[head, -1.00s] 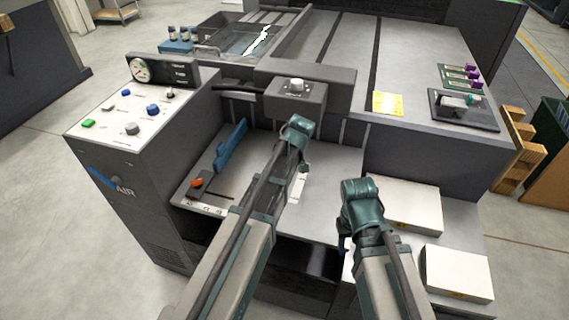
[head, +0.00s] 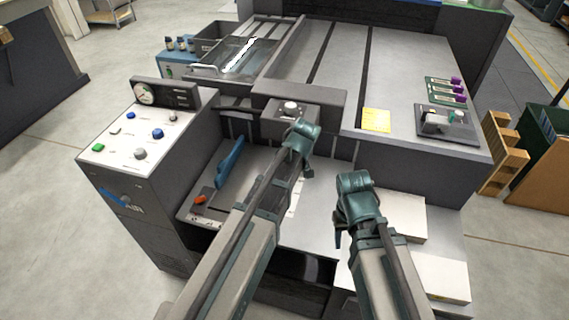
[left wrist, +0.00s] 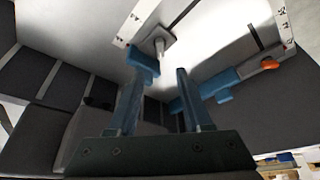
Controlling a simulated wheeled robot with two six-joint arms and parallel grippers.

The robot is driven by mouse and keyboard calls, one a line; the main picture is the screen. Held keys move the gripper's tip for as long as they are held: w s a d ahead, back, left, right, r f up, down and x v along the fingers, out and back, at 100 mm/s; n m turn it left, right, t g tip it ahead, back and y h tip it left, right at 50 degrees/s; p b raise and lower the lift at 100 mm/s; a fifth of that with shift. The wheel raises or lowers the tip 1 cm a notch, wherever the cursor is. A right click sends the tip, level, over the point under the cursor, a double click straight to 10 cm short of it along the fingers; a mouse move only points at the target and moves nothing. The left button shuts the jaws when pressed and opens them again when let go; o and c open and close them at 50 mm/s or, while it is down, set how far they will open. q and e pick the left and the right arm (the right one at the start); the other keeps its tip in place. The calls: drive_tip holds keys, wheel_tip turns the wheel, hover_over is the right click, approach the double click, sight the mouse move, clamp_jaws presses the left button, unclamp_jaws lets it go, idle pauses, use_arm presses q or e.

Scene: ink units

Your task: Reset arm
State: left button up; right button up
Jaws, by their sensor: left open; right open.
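Both of my arms reach forward over the grey lower shelf (head: 318,209) of the machine. My left gripper (left wrist: 160,88) is open and empty in the left wrist view, with its two fingers apart. In the head view my left arm's wrist hides most of it. My right gripper (head: 338,234) points down beside the right wrist, left of the white blocks; only a small dark part shows, and I see nothing held in it. A blue bar (head: 229,161) stands on the shelf left of my left arm, apart from it.
A control panel (head: 133,138) with coloured buttons stands at the left, with a gauge (head: 145,94) behind it. White blocks (head: 405,216) lie at the right. A yellow note (head: 376,119) and purple-capped items (head: 455,82) are on the upper deck. A wooden rack (head: 503,152) stands far right.

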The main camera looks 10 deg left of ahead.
use_arm(q)
drive_tip(key=shift+p+v, duration=0.3)
drive_tip(key=shift+v, duration=0.5)
use_arm(e)
drive_tip(key=shift+r, duration=0.75)
use_arm(q)
drive_tip(key=s+d+m+g+p, duration=0.1)
drive_tip(key=s+d+m, duration=0.2)
drive_tip(key=s, duration=0.4)
drive_tip(key=s+d+r+m+g+h+p, duration=0.1)
drive_tip(key=s+d+m, duration=0.2)
drive_tip(key=s+m, duration=0.2)
drive_tip(key=s+d+r+m+g+h+p, duration=0.1)
drive_tip(key=s+d+m+p, duration=0.1)
drive_tip(key=s, duration=0.6)
drive_tip(key=d+m, duration=0.1)
drive_tip(key=m, duration=0.1)
drive_tip(key=shift+s+r+m+g, duration=0.15)
drive_tip(key=shift+s+m+g, duration=0.15)
use_arm(e)
wheel_tip(320, 180, up, 4)
drive_tip(key=shift+f, duration=0.1)
